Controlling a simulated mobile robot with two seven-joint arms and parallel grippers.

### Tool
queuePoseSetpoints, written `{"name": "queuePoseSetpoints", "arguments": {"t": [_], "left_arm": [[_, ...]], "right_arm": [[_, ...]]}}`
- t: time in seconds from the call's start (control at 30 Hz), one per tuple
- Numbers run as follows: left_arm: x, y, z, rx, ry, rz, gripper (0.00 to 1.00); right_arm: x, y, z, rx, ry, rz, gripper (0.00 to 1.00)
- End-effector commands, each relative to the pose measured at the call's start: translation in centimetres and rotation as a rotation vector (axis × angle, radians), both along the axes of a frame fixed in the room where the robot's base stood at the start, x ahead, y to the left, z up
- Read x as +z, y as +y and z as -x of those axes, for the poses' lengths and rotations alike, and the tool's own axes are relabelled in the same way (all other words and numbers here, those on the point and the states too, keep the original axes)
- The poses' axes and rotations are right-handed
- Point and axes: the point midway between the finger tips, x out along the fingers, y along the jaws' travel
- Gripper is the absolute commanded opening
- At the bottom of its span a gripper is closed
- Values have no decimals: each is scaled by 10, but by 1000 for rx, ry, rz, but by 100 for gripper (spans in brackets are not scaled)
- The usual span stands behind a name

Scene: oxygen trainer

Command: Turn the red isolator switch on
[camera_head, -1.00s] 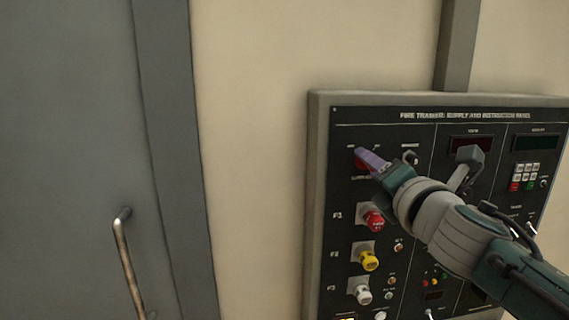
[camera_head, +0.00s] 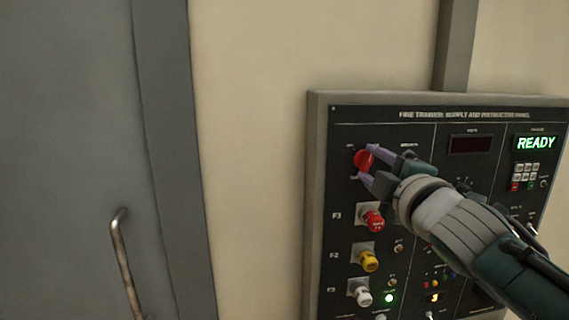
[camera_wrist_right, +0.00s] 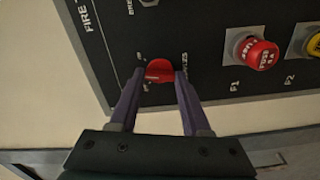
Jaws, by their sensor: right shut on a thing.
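The red isolator switch (camera_head: 363,160) is at the upper left of the black trainer panel. In the right wrist view the switch's red handle (camera_wrist_right: 159,70) lies between the two purple fingers. My right gripper (camera_head: 368,164) is at the switch, one finger above and one below it in the head view, and shut on it. The right wrist view also shows the gripper (camera_wrist_right: 153,85) with its fingertips at the handle's sides. The panel's display (camera_head: 536,143) reads READY in green, and a green lamp (camera_head: 389,298) is lit. My left gripper is out of view.
Below the switch are a red fuse knob (camera_head: 373,219), a yellow one (camera_head: 368,260) and a white one (camera_head: 362,295). A grey door with a handle (camera_head: 127,265) stands left; bare wall lies between.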

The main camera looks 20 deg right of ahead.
Motion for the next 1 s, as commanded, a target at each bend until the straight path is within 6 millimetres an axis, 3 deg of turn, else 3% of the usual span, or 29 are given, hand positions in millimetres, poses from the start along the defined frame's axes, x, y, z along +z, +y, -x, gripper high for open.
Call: {"name": "queuePoseSetpoints", "arguments": {"t": [0.5, 1.0], "left_arm": [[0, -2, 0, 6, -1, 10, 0], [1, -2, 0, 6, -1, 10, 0]], "right_arm": [[1, 0, 0, 1, -101, -415, 0], [1, 0, 0, 0, -136, -561, 0]]}}
